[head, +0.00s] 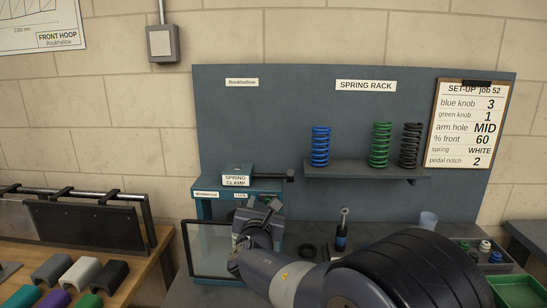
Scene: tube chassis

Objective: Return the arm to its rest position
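My arm reaches from the lower right toward the middle of the bench, bent at its joints. My gripper (262,208) is at the arm's far end, in front of the blue spring clamp stand (204,209). The fingers are small and partly hidden by the wrist, so I cannot tell whether they are open or shut, or whether they hold anything. The arm hides part of the bench top.
A shelf (365,170) holds a blue spring (320,147), a green spring (380,146) and a black spring (410,146). A damper (341,232), a dark ring (307,251) and a pale cup (428,220) stand on the bench. A framed panel (207,250) is left of my wrist.

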